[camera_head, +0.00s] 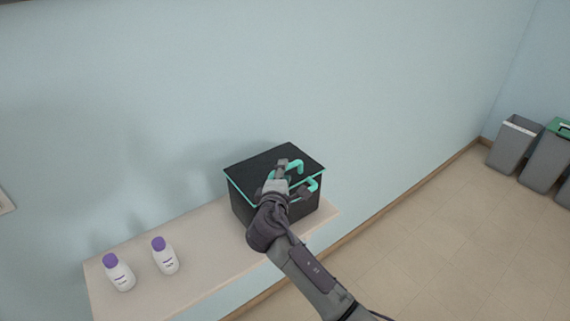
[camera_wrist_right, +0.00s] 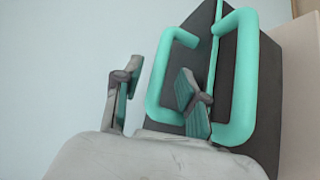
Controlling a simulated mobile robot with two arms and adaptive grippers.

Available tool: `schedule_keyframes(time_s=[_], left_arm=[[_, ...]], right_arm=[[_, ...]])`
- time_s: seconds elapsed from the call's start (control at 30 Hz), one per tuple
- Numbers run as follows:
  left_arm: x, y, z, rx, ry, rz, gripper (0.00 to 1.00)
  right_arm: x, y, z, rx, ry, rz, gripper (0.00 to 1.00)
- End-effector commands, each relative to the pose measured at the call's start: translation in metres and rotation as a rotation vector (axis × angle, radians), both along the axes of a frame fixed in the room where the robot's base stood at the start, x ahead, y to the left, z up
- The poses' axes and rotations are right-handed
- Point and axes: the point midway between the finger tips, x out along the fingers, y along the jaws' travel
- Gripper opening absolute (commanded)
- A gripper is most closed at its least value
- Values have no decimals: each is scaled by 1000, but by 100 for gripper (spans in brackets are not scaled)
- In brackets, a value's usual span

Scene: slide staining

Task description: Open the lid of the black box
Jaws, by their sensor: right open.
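The black box (camera_head: 240,200) stands on a shelf against the wall. Its lid (camera_head: 260,160) lies flat and shut, with a teal line along the seam. One teal handle (camera_head: 296,164) is on the lid and another (camera_head: 313,184) is on the front. My right gripper (camera_head: 290,178) is at the handles and hides part of them. In the wrist view it is open (camera_wrist_right: 158,95), one finger on each side of the near bar of the lid handle (camera_wrist_right: 157,85). The front handle (camera_wrist_right: 245,75) is to the right. I cannot tell whether the fingers touch anything. My left gripper is not in view.
Two white bottles with purple caps (camera_head: 119,275) (camera_head: 165,258) stand on the left part of the pale shelf (camera_head: 205,245). Grey bins (camera_head: 513,145) stand on the floor at the far right. The wall is close behind the box.

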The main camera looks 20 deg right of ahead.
Motion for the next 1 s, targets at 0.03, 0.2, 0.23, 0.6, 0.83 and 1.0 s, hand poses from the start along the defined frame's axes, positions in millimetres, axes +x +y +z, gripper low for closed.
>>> schedule_keyframes(time_s=[0.03,0.2,0.23,0.6,0.83,1.0], left_arm=[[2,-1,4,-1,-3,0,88],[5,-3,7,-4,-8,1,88],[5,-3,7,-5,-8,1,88],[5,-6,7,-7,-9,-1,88],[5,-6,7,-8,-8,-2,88],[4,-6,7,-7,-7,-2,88]], right_arm=[[7,-3,1,-2,2,-1,41],[20,-9,-2,-1,0,0,41],[22,-10,-3,0,0,0,41],[24,-11,-4,1,1,1,35],[24,-11,-4,1,1,1,0],[24,-11,-4,1,1,1,0]])
